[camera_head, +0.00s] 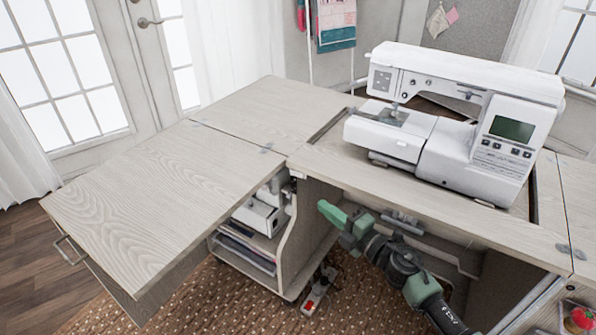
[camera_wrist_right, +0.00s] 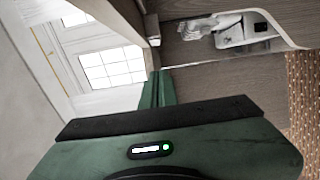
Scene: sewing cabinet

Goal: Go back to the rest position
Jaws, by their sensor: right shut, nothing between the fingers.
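My right gripper (camera_head: 331,212) is green and reaches in from the lower right in the head view. It is shut and empty, in front of the open knee space under the cabinet top. In the right wrist view its shut green fingers (camera_wrist_right: 157,88) point toward the cabinet's inner side. The sewing cabinet (camera_head: 255,105) has its wooden leaf spread out to the left. A white sewing machine (camera_head: 465,115) sits in the recess of the top. My left gripper is not in view.
An open shelf (camera_head: 245,262) under the top holds white items and papers. A power strip (camera_head: 318,290) lies on the brown rug (camera_head: 215,310). A metal handle (camera_head: 70,250) sticks out at the leaf's left end. Red items (camera_head: 580,318) sit at the lower right.

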